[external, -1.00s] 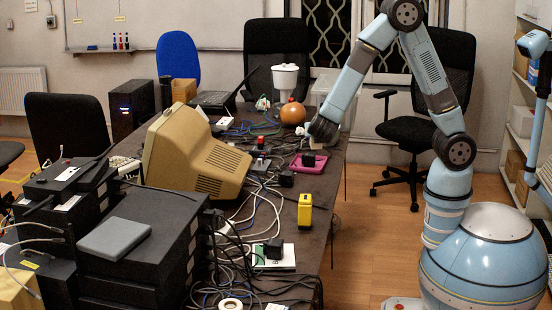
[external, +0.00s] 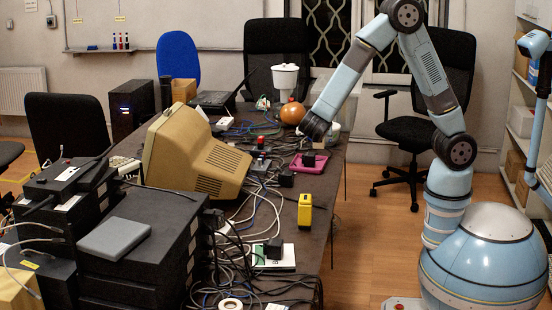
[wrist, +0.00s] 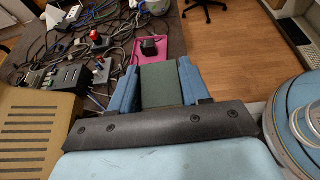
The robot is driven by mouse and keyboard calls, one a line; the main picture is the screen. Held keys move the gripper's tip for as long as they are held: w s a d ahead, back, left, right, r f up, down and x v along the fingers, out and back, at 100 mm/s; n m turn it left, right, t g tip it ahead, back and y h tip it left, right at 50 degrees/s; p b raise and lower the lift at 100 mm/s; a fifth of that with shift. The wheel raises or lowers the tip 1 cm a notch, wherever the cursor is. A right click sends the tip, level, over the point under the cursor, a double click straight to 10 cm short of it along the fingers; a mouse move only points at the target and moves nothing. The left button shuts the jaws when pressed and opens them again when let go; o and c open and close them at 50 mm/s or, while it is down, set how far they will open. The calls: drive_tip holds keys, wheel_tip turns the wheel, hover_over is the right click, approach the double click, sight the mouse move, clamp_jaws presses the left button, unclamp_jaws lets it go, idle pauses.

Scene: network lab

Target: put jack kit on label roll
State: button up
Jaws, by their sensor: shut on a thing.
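My gripper (wrist: 158,70) is shut on a dark grey-green box (wrist: 162,88), with one blue finger on each side in the wrist view. This box appears to be the jack kit; no lettering on it can be read. In the external view my gripper (external: 306,132) is above the far right part of the table, and the box cannot be made out there. A white ring-shaped roll (external: 230,304), which looks like the label roll, lies at the near end of the table, cut by the lower picture edge. It is far from my gripper and not seen in the wrist view.
The table (external: 322,215) is crowded with cables. A pink tray (external: 300,167) holding a black adapter is near my gripper. A beige monitor (external: 195,155), a yellow device (external: 305,210) and stacked black boxes (external: 135,245) stand nearer the front. An orange ball (external: 292,113) is at the back.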

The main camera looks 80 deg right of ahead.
drive_tip(key=s+a+f+m+g+y, duration=0.25)
drive_tip(key=a+m+g, duration=0.25)
drive_tip(key=a, duration=0.5)
drive_tip(key=s+a+f+m+g+y, duration=0.1)
drive_tip(key=a+f+m+g+y, duration=0.3)
drive_tip(key=a, duration=0.6)
drive_tip(key=s+a+f+m+g+y, duration=0.1)
drive_tip(key=a+m+g+y, duration=0.5)
drive_tip(key=a, duration=0.5)
drive_tip(key=w+a+r+m+t+y, duration=0.2)
drive_tip(key=a+r+m+t+y, duration=0.4)
drive_tip(key=a, duration=0.5)
drive_tip(key=w+a+r+m+t+y, duration=0.15)
drive_tip(key=a+m+t+y, duration=0.25)
drive_tip(key=a+m, duration=0.55)
drive_tip(key=w+a+r+m+t+y, duration=0.2)
drive_tip(key=a+r+m+t+y, duration=0.3)
drive_tip(key=a, duration=0.8)
hover_over(230, 305)
drive_tip(key=shift+m+h, duration=0.35)
drive_tip(key=shift+m, duration=0.1)
wheel_tip(230, 305, down, 16)
drive_tip(key=shift+s+r, duration=0.1)
drive_tip(key=shift+s, duration=0.05)
drive_tip(key=shift+f, duration=1.75)
